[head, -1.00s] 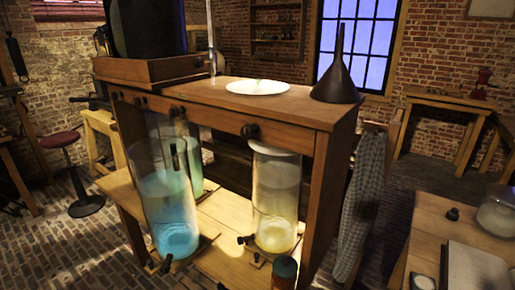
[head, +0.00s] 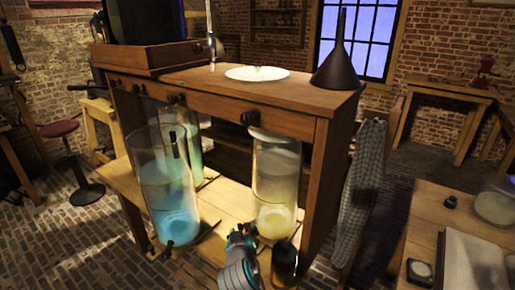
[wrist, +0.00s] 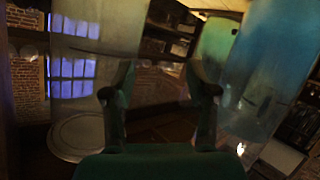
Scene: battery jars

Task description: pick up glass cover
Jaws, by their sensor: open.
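A pale disc, seemingly the glass cover (head: 267,135), lies on top of the right-hand jar (head: 275,175), which holds yellow liquid. The wooden top partly hides it. My gripper (head: 240,236) is low in front of this jar, below its top and apart from the cover. In the wrist view my two fingers (wrist: 160,82) stand wide apart with nothing between them. A round, clear disc (wrist: 83,136) shows there at the lower left, at the end of a glass jar. I cannot tell whether it is the same cover.
A jar of blue liquid (head: 165,190) stands to the left, with another jar behind it. A dark bottle (head: 285,262) is just right of my gripper. The overhanging wooden top (head: 190,86) carries a white plate (head: 257,73) and a dark funnel (head: 337,65).

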